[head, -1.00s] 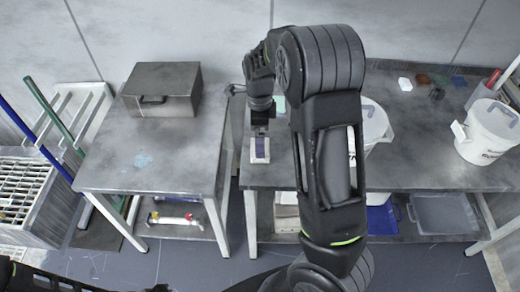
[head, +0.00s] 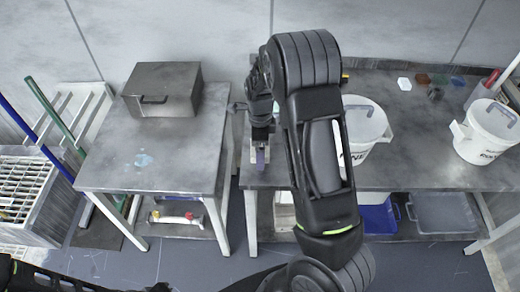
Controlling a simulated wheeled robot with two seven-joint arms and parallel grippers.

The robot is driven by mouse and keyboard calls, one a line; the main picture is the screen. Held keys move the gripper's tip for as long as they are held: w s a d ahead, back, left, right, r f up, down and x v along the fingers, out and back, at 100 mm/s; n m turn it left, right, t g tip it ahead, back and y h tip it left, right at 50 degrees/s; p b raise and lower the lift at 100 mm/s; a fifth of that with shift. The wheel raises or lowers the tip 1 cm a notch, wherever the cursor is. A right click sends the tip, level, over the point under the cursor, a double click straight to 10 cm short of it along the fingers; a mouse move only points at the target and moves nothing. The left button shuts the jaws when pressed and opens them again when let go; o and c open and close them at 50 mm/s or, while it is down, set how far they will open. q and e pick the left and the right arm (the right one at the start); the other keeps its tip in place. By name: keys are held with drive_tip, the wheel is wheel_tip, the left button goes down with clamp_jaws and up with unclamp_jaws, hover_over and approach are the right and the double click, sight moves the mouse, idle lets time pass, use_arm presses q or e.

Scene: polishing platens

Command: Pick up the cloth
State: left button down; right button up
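No cloth can be made out for certain. A small purple and whitish item (head: 260,158) is at the front left edge of the right-hand table (head: 430,172), directly below my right gripper (head: 260,146). The gripper points down, and its fingers are too small and dark to show whether they are open or shut, or whether they touch the item. My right arm crosses the middle of the view and hides part of the table. Part of my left arm shows along the bottom left, but its gripper is not in view.
A grey metal box (head: 162,90) stands on the left table (head: 190,165). White buckets (head: 365,128) (head: 487,132) and several small coloured blocks (head: 422,79) are on the right table. A gap separates the tables. A blue bin (head: 378,217) sits below.

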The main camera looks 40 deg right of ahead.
drive_tip(key=shift+c, duration=0.4)
drive_tip(key=c, duration=1.3)
drive_tip(key=shift+r, duration=0.15)
wheel_tip(320, 180, up, 10)
drive_tip(key=shift+f, duration=0.1)
idle(0.3)
